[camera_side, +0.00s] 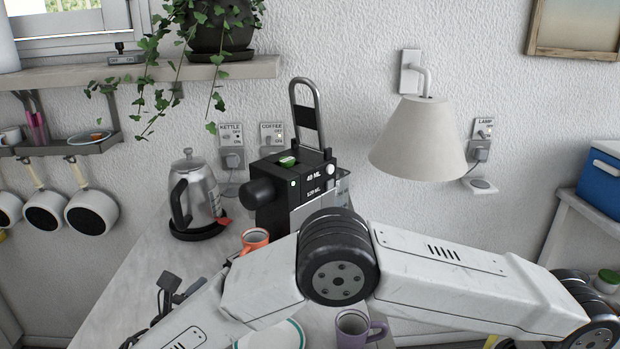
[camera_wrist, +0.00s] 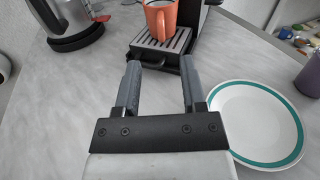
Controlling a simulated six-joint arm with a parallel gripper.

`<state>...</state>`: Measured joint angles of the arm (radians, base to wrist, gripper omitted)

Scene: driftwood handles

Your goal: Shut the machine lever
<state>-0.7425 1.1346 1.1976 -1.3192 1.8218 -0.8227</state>
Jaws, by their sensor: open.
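The black coffee machine (camera_side: 285,190) stands on the counter against the wall. Its metal lever (camera_side: 306,112), a loop-shaped handle, stands raised almost upright above the machine's top. A green-topped capsule (camera_side: 287,161) shows in the machine's top. My gripper (camera_side: 168,284) is low over the counter in front of the machine, partly hidden by my arm in the side view. In the wrist view my gripper (camera_wrist: 162,78) is open, with nothing between its fingers, pointing toward the machine's drip tray (camera_wrist: 160,50). The lever is out of the wrist view.
An orange mug (camera_wrist: 160,18) stands on the drip tray. A silver kettle (camera_side: 193,190) is left of the machine. A teal-rimmed plate (camera_wrist: 256,122) lies right of my gripper. A purple mug (camera_side: 352,327) stands near the plate. A lampshade (camera_side: 418,140) hangs right of the machine.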

